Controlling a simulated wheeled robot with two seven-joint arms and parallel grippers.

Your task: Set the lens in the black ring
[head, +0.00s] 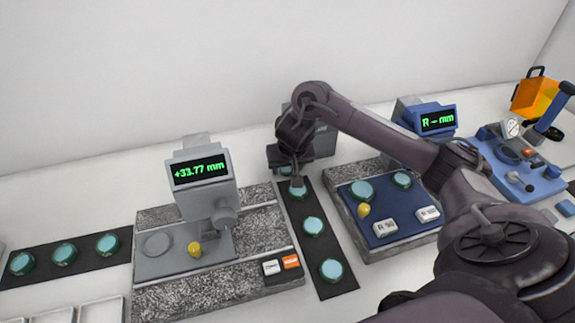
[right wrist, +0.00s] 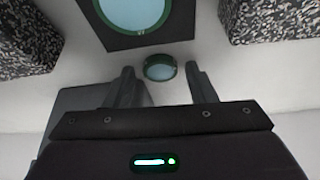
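Round pale-blue lenses with dark green rims lie on a black strip (head: 341,286) right of the grey gauge. One lens (head: 313,226) is mid-strip, another (head: 331,270) at the near end, and a third (head: 297,190) at the far end, close under my right gripper (head: 292,179). In the right wrist view my right gripper (right wrist: 165,82) has its fingers apart. A small round lens-like disc (right wrist: 160,67) shows between the fingertips, with gaps on both sides. A larger lens (right wrist: 136,10) lies on the strip. I cannot pick out the black ring with certainty. My left gripper is not in view.
A grey gauge (head: 203,189) reading +33.77 mm stands on a speckled slab left of the strip. A blue gauge (head: 434,116) and blue plate (head: 385,200) with two lenses are at right. Another lens strip (head: 87,248) is at left. An orange bin (head: 533,97) stands far right.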

